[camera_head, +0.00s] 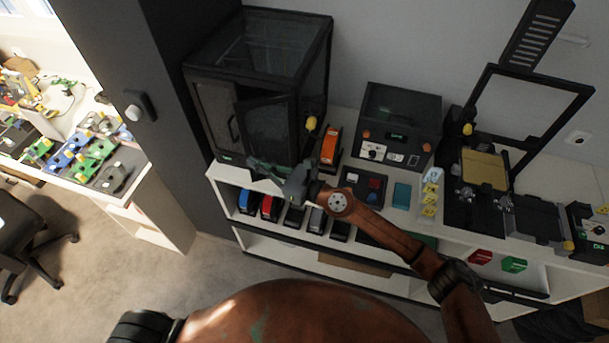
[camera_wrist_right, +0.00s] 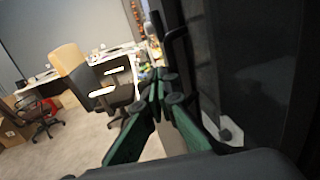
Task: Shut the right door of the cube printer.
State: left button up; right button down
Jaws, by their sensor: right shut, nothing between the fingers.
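The cube printer (camera_head: 258,48) is a black-framed box with dark clear panels, at the left end of the white shelf in the head view. Its left door (camera_head: 213,112) is at the left of the front. Its right door (camera_head: 268,128) looks slightly ajar, its free edge standing out from the frame. My right gripper (camera_head: 262,168), with green fingers, is at the foot of the right door. In the wrist view the fingers (camera_wrist_right: 157,82) are shut and empty, beside a dark panel (camera_wrist_right: 255,75) with a handle (camera_wrist_right: 177,36). Contact cannot be told. My left gripper is not in view.
An orange device (camera_head: 330,146) and a control box (camera_head: 398,125) stand right of the cube printer. An open-frame printer (camera_head: 485,170) is further right. A dark pillar (camera_head: 150,60) rises at the left. The floor in front of the shelf is clear.

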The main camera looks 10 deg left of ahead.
aim_at(250, 149)
jog(key=w+a+b, duration=0.1)
jog(key=a, duration=0.1)
jog(key=w+a+b, duration=0.2)
jog(key=shift+w+f, duration=0.2)
jog(key=shift+w, duration=0.05)
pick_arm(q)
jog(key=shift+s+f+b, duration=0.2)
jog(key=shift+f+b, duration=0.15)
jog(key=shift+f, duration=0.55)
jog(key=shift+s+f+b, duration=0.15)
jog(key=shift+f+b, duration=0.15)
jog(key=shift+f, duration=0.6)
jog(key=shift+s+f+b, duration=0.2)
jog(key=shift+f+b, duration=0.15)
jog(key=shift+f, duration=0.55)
pick_arm(e)
jog(key=shift+w+a+r, duration=0.15)
jog(key=shift+w+a, duration=0.55)
jog(key=shift+w, duration=0.35)
jog(key=shift+s+p, duration=0.25)
jog(key=shift+p, duration=0.05)
pick_arm(q)
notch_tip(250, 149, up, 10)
jog(key=p, duration=0.9)
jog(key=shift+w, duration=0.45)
pick_arm(e)
jog(key=s+d, duration=0.2)
jog(key=s, duration=1.1)
